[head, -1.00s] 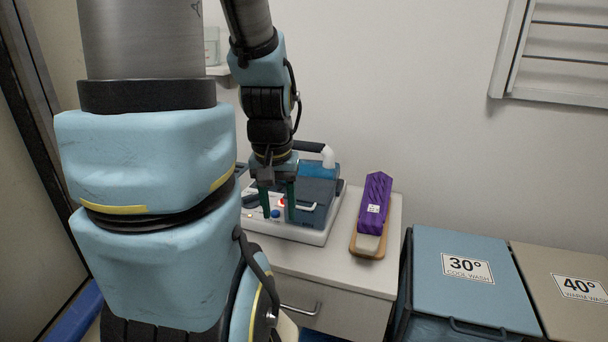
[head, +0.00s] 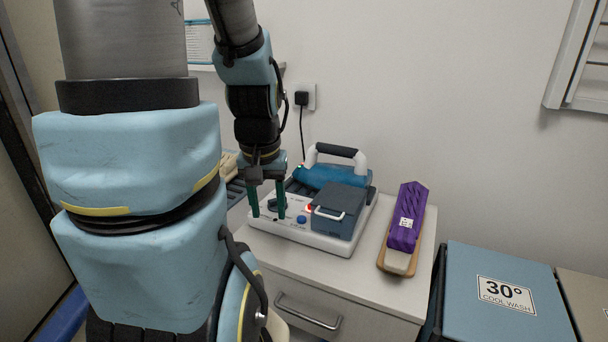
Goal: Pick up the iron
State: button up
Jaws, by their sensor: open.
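The iron (head: 322,176) has a blue body and a white loop handle with a black grip. It rests on the back of a white steam station (head: 318,242) that stands on a light cabinet. A grey-blue tank with a small white handle is in front of the iron on the station. My gripper (head: 267,214) points down with its two green fingers apart and nothing between them. It is to the left of the iron, over the station's left front part near its buttons. Whether the fingertips touch the station cannot be told.
A purple-covered brush-like item (head: 407,218) on a wooden base lies on the cabinet top (head: 362,272) to the right. A blue "30°" bin (head: 492,262) stands beside the cabinet. A wall socket (head: 304,97) with a plug and cord is behind.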

aim_at(313, 175)
jog(key=l+u, duration=0.25)
jog(key=u, duration=0.15)
jog(key=k+l+u, duration=0.15)
jog(key=u, duration=0.3)
jog(key=k+l+u, duration=0.15)
jog(key=u, duration=0.25)
jog(key=k+l+u, duration=0.15)
jog(key=k+l, duration=0.25)
jog(key=k+l+u, duration=0.2)
jog(key=k+l, duration=0.15)
jog(key=k, duration=0.25)
